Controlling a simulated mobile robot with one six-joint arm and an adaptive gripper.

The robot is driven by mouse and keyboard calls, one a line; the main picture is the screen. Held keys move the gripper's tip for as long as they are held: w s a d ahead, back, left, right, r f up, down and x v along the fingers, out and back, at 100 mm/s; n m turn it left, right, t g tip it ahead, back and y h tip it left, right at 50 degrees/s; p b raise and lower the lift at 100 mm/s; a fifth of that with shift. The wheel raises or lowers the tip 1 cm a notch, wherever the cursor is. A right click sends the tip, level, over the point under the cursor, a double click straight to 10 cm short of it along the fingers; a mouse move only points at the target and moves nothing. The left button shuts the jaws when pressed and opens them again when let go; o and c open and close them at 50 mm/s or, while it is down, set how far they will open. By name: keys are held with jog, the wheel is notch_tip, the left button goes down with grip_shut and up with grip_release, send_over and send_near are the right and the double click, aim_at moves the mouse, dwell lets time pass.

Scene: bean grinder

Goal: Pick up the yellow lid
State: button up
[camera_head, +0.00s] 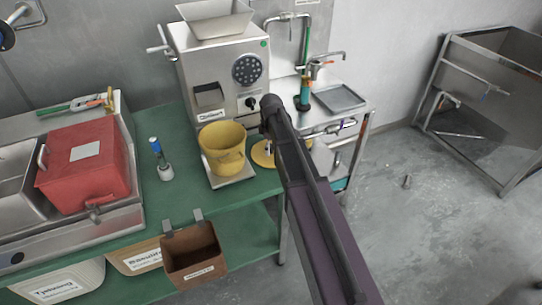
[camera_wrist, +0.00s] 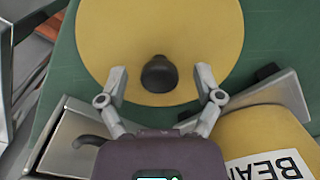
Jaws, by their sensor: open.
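The yellow lid (camera_wrist: 160,30) lies on the green table, a round disc with a dark knob (camera_wrist: 159,74) at its middle. In the head view the lid (camera_head: 262,154) shows partly, to the right of the yellow bucket, and my arm hides the rest. My gripper (camera_wrist: 160,74) is open in the wrist view, with one finger on each side of the knob and a gap to it on both sides. My gripper's fingers are hidden behind my arm in the head view.
The yellow bucket (camera_head: 223,148) stands on a metal scale (camera_head: 232,181) beside the lid. The steel grinder (camera_head: 222,75) stands behind. A metal side table with a tray (camera_head: 341,97) is to the right. A red box (camera_head: 84,165) stands at the left.

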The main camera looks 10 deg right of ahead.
dwell(0.5)
grip_shut()
jog(key=shift+r, duration=0.25)
notch_tip(320, 180, up, 4)
jog(key=p, duration=0.4)
jog(key=shift+f, duration=0.15)
jog(key=s, duration=1)
jog(key=s+p, duration=0.1)
jog(key=s, duration=0.5)
jog(key=shift+r, duration=0.4)
jog(key=shift+s, duration=0.1)
